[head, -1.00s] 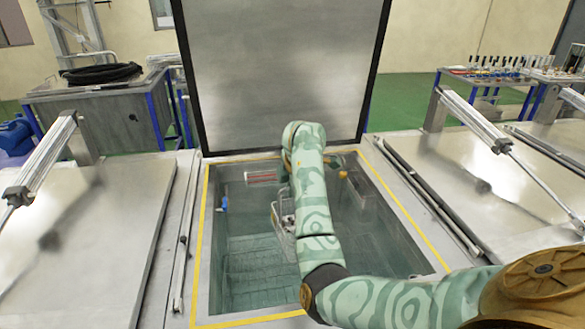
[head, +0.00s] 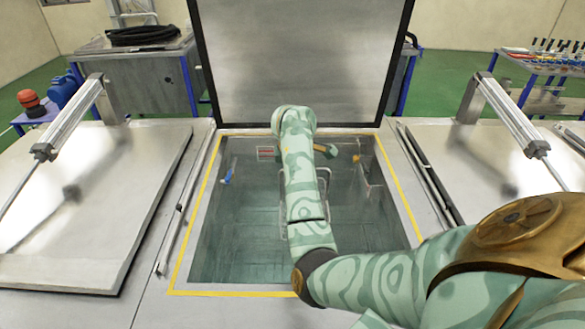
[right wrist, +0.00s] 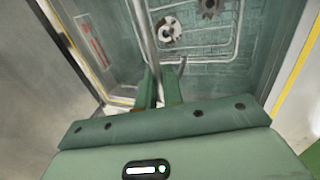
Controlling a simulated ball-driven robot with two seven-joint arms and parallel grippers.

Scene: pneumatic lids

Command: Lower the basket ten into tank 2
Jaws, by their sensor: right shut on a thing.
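Tank 2 (head: 230,240) is the open middle tank with a yellow-edged rim and greenish liquid or floor below. Its lid (head: 300,60) stands raised behind it. My right arm reaches over the opening, and its hand is hidden behind the forearm in the head view. In the right wrist view my right gripper (right wrist: 160,88) is shut on the grey handle bar (right wrist: 144,35) of the wire basket (right wrist: 237,38). The basket hangs below with toothed parts (right wrist: 169,32) in it. In the head view mostly its wires show. I cannot tell whether it touches the liquid. My left gripper is not in view.
Closed steel lids with cylinders flank the opening, one at left (head: 90,190) and one at right (head: 490,165). A blue fitting (head: 227,177) is on the tank's left wall. A tool bench (head: 545,70) stands at back right.

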